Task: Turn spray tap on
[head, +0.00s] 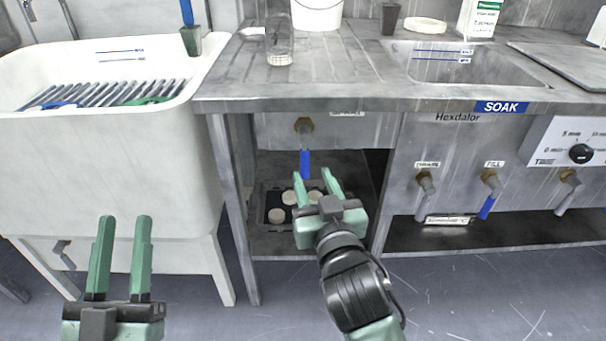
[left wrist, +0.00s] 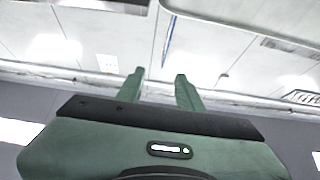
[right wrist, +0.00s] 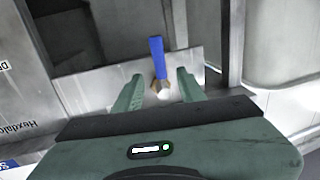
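A brass tap (head: 304,125) with a blue lever (head: 305,163) hanging straight down is on the panel above the open bay; its label is too small to read. My right gripper (head: 313,172) is open and empty in front of that tap, with its fingers pointing up toward the lever. In the right wrist view the blue lever (right wrist: 157,58) and the brass body (right wrist: 160,88) appear between the open fingertips (right wrist: 160,76). I cannot tell whether they touch. My left gripper (head: 126,220) is open and empty in front of the white tub.
The white tub (head: 110,190) stands at left, beside the bench leg (head: 232,210). A tray with pale discs (head: 277,215) sits in the bay. More taps, one grey-levered (head: 424,183) and one blue-levered (head: 489,182), are at right under the SOAK sink. A jar (head: 279,45) stands on the bench.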

